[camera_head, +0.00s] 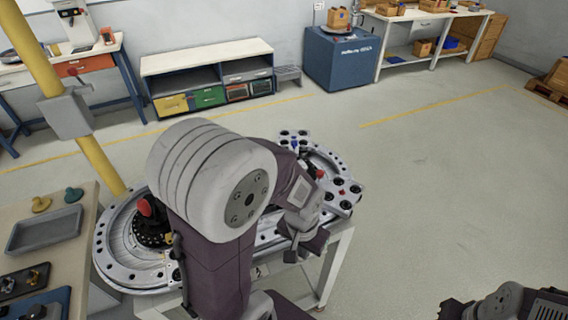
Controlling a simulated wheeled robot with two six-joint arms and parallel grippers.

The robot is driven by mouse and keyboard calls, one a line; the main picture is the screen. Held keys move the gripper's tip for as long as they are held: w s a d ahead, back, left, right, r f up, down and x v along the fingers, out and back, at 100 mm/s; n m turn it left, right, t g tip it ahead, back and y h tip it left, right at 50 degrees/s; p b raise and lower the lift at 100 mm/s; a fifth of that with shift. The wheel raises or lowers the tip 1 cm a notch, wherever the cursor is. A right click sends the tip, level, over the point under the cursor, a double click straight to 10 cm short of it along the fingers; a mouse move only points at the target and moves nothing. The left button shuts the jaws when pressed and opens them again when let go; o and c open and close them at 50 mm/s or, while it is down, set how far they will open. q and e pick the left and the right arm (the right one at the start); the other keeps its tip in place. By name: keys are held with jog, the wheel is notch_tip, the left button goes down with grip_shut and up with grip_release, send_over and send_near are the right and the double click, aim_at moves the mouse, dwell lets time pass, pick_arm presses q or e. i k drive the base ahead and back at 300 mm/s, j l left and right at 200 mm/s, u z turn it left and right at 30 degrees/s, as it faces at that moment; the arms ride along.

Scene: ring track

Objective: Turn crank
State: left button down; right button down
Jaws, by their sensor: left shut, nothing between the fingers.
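The ring track (112,251) is a pale metal oval on a light stand, with a black hub and a red knob (145,207) at its left end. I cannot tell for sure which part is the crank. The right end carries plates with black round holes and a small red part (319,174). My left arm crosses the middle of the track and hides much of it. My left gripper (302,246) is shut and empty at the track's front right edge. Part of my right arm or gripper (510,302) shows at the bottom right corner, cut off by the frame, away from the track.
A side table with a grey tray (46,232) and small parts stands at the left, near a yellow post (98,150). A bench with coloured bins (207,97), a blue cabinet (340,60) and a worktable (430,15) line the back.

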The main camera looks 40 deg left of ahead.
aim_at(152, 204)
jog(key=u, duration=2.05)
